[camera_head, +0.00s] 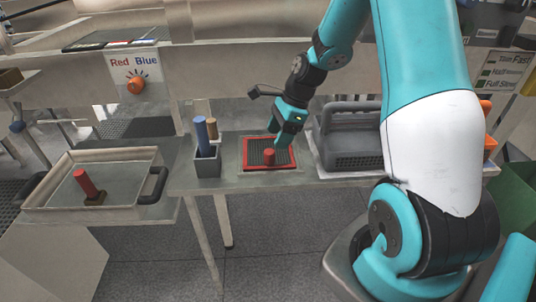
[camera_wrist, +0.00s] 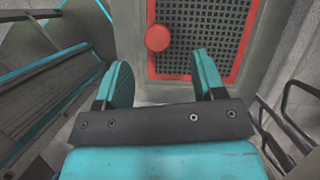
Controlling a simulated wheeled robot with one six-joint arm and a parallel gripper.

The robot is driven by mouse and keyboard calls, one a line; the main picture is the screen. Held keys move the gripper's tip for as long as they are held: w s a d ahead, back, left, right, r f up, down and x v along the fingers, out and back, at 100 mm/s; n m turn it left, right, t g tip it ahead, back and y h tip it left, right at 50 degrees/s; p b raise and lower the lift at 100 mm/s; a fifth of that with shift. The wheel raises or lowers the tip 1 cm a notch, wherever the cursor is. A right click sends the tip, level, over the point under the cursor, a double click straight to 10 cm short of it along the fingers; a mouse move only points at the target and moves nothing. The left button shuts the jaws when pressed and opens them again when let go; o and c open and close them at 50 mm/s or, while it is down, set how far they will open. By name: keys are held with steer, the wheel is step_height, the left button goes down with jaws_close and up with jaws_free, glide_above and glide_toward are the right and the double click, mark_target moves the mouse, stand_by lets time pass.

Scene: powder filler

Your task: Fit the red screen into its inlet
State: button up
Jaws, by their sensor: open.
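The red screen is a dark mesh in a red frame with a round red knob. It lies flat on a grey surface in the head view (camera_head: 285,157), in front of and below my gripper (camera_head: 281,139). In the wrist view, the red screen (camera_wrist: 205,30) shows beyond the fingertips, with its knob (camera_wrist: 158,38) ahead of the gap between them. My gripper (camera_wrist: 163,78) is open and empty, and its fingers are apart from the knob. I cannot tell whether the frame is seated in the inlet, whose edges are not distinct.
A grey bin (camera_head: 207,167) with a blue and a tan cylinder stands left of the screen. A grey handled case (camera_head: 350,150) stands close on the right. A tray (camera_head: 125,165) with a red-handled tool (camera_head: 86,183) is far left.

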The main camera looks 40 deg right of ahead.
mark_target(272, 150)
steer(key=x, duration=0.7)
steer(key=shift+s, duration=0.25)
steer(key=c, duration=1)
steer(key=shift+c, duration=0.3)
